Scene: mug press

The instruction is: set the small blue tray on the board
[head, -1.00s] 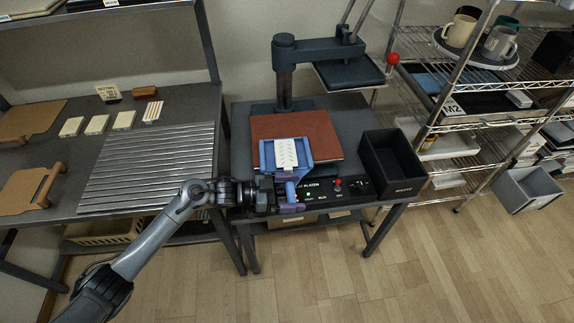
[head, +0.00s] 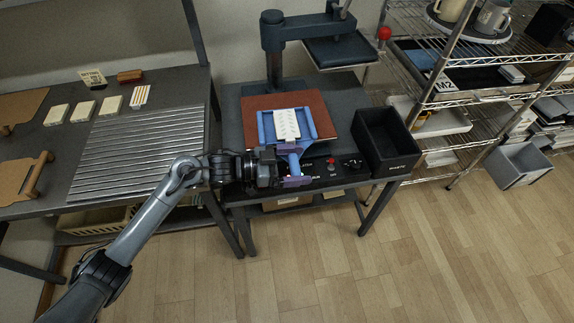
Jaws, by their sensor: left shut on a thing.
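The small blue tray (head: 310,124) carries a white patterned piece (head: 287,123) and appears over the front middle of the reddish-brown board (head: 260,103) in the head view. I cannot tell whether the tray touches the board or hovers just above it. My left gripper (head: 290,165) is shut on the tray's blue handle, in front of the board. My right gripper is not in view.
The press's dark upper plate (head: 340,50) is swung out at the back right, with a red knob (head: 384,33) nearby. A black bin (head: 385,140) stands right of the board. A control panel (head: 335,168) lies along the front edge. A ribbed rack (head: 140,150) is left.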

